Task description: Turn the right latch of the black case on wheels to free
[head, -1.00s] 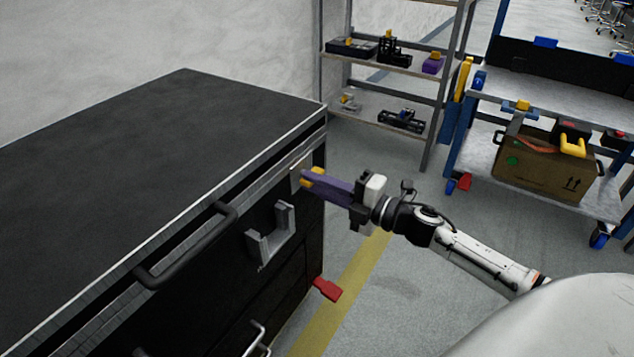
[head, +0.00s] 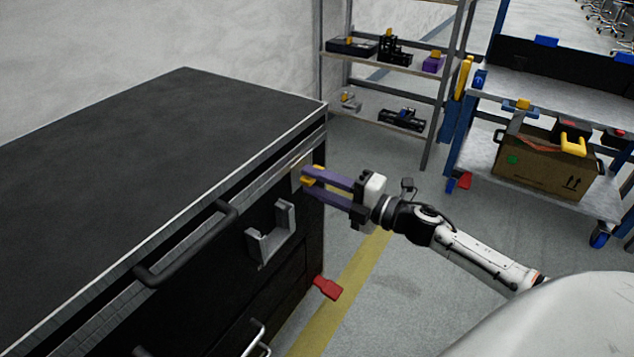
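The black case (head: 150,140) fills the left of the head view, its dark front facing right. A pale latch plate (head: 297,174) sits high on that front near its far right corner. My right gripper (head: 309,178) is at this plate, with its two purple fingers pointing at the case and a visible gap between them. Yellow shows at the fingertips; I cannot tell which part is tip and which is latch. The latch's turning piece is mostly hidden there, and whether the fingers grip it is unclear. My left gripper is out of view.
A black bar handle (head: 190,250) and a grey bracket (head: 272,236) stick out from the case front. A red pedal (head: 327,287) juts out low. A shelf rack (head: 395,70) and a blue cart (head: 555,190) stand behind.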

